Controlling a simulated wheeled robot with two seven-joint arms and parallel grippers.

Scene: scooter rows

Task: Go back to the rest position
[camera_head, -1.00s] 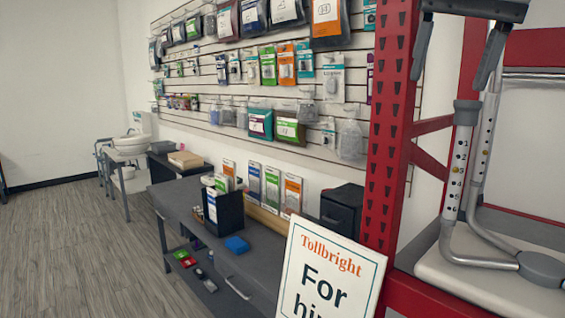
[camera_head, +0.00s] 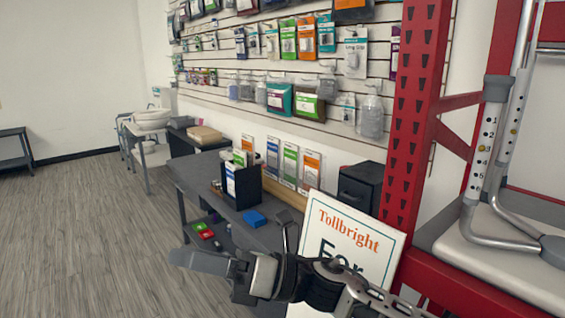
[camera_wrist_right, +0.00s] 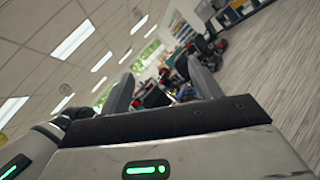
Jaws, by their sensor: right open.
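My right gripper (camera_head: 232,243) is low in the middle of the head view, its arm coming in from the lower right. It overlaps the lower part of the Tollbright sign (camera_head: 365,232) and the front of the grey counter. In the right wrist view my right gripper (camera_wrist_right: 162,76) has its two fingers apart, with nothing between them. Whether it touches the sign cannot be told. My left gripper is not in view.
A red upright post (camera_head: 412,120) and a shelf with a metal-tubed walking aid (camera_head: 480,165) stand at the right. The grey counter (camera_head: 195,172) carries a black box of packets (camera_head: 243,187). Open wood-look floor (camera_head: 90,225) lies at the left.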

